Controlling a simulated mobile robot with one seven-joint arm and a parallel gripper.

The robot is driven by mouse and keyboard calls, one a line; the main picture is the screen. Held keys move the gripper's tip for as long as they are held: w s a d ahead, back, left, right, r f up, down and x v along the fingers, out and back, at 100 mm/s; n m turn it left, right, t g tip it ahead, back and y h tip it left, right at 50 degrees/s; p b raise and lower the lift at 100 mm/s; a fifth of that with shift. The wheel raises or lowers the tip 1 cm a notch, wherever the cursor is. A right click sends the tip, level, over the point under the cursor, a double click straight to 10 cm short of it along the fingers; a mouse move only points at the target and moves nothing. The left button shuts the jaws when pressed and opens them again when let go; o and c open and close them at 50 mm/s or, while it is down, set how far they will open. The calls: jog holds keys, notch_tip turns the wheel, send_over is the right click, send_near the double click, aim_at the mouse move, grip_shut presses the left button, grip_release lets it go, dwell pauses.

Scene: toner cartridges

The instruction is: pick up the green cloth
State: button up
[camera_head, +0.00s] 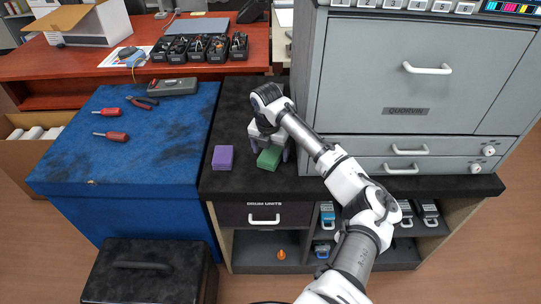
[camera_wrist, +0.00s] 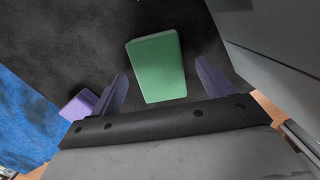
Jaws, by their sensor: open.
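The green cloth (camera_head: 269,158) is a small folded block lying on the black top of the cabinet. It also shows in the wrist view (camera_wrist: 157,66), in front of and between my two fingers. My gripper (camera_head: 270,148) is open above the cloth, with one finger on each side of it; in the wrist view the gripper (camera_wrist: 162,88) holds nothing. I cannot tell how high the fingertips are above the surface.
A purple folded block (camera_head: 222,158) lies just left of the green cloth. The grey printer (camera_head: 420,100) stands close on the right. A blue-topped chest (camera_head: 130,150) with screwdrivers and pliers is at the left. The black top (camera_head: 235,110) behind the purple block is clear.

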aim_at(270, 155)
jog(key=shift+w+f, duration=0.1)
jog(key=shift+f, duration=0.75)
jog(key=shift+c, duration=0.4)
jog(key=c, duration=1)
jog(key=shift+r, duration=0.1)
jog(key=shift+c, duration=0.2)
notch_tip(270, 155, up, 20)
jog(key=p, duration=1.5)
